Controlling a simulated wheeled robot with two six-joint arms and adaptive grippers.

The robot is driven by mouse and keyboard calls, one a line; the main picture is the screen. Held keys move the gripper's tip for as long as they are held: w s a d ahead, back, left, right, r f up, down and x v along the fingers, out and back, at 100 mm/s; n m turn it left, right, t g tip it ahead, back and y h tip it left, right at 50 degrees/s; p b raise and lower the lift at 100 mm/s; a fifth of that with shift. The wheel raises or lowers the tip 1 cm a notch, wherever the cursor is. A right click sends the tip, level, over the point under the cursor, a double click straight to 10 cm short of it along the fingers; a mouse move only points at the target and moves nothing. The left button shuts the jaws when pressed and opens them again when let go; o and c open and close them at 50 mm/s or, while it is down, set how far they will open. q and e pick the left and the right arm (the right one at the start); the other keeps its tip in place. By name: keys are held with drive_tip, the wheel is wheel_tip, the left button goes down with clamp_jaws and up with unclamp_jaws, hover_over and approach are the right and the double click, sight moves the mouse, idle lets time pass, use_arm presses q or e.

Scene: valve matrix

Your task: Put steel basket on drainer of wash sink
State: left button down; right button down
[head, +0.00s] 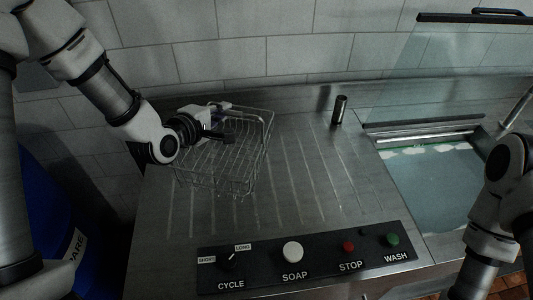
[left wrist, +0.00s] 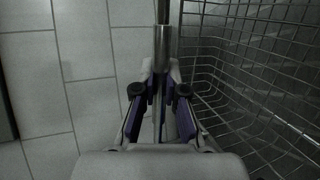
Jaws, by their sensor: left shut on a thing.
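The steel basket (head: 232,172) is a wire basket over the left part of the ribbed steel drainer (head: 310,190). It looks roughly upright; I cannot tell whether its bottom touches the drainer. My left gripper (head: 222,135) is at the basket's left and back side, shut on its rim or handle; the exact contact is hard to see. In the left wrist view the fingers (left wrist: 160,80) close around a metal bar, and the basket's wires (left wrist: 245,60) fill the right side. My right arm shows at the right edge, but its gripper is outside the view.
The wash sink's water basin (head: 430,185) lies to the right, under a raised glass lid (head: 440,70). A dark cylinder (head: 339,109) stands at the drainer's back. A control panel (head: 305,258) with knob and buttons runs along the front. A tiled wall (head: 300,55) is behind.

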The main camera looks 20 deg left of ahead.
use_arm(q)
drive_tip(key=shift+w+a, duration=0.1)
drive_tip(key=shift+w, duration=0.1)
drive_tip(key=f+p, duration=0.1)
drive_tip(key=f, duration=0.3)
drive_tip(key=f+p, duration=0.1)
drive_tip(key=f, duration=0.4)
drive_tip(key=shift+s+f, duration=0.2)
drive_tip(key=shift+f, duration=0.1)
drive_tip(key=shift+s, duration=0.1)
drive_tip(key=shift+f, duration=0.1)
drive_tip(key=c, duration=1.2)
unclamp_jaws()
